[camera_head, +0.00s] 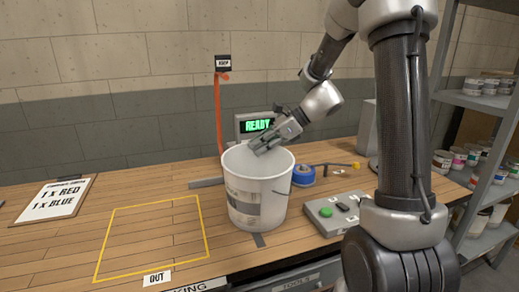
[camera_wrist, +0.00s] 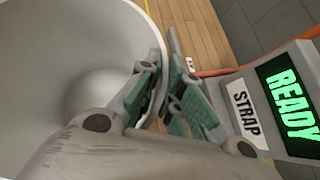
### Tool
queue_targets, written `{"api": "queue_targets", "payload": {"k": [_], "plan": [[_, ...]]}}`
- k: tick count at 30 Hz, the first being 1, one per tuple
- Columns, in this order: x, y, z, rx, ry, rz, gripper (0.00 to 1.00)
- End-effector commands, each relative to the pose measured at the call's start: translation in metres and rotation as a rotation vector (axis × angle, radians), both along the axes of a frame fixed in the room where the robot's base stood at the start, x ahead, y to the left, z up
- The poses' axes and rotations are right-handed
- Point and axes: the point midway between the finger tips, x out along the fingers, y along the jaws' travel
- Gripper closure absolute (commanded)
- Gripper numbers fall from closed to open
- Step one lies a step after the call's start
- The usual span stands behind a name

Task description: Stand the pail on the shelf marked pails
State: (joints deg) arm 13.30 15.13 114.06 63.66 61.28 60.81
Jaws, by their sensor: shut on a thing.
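The white pail (camera_head: 270,203) is upright at the middle of the wooden bench, with a grey label on its side and its top open. It appears to rest on the bench. My gripper (camera_head: 263,148) is at the far rim of the pail, reaching in from the back right. In the wrist view my gripper (camera_wrist: 163,92) has one green-padded finger inside the pail (camera_wrist: 50,50) and one outside, shut on the rim. The pail's inside looks empty in the wrist view. I see no readable pails mark in either view.
A screen reading READY (camera_head: 257,125) stands behind the pail. A control box with a green button (camera_head: 326,212) and blue tape (camera_head: 303,175) are to the right. A yellow outline marked OUT (camera_head: 157,278) is clear. A grey rack (camera_head: 488,185) with small cans stands far right.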

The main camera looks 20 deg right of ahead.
Motion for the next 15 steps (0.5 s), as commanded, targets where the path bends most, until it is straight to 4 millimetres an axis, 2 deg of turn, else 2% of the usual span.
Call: {"api": "queue_targets", "payload": {"k": [7,9,11,15], "plan": [[-0.0007,0.0000,-0.0063,-0.002,0.001,0.001,1.00],[-0.0010,0.0000,-0.0068,-0.001,0.002,0.002,0.82],[-0.0008,-0.0001,-0.0066,-0.002,0.001,0.001,0.72],[-0.0005,-0.0001,-0.0058,-0.001,0.000,0.000,0.70]]}}
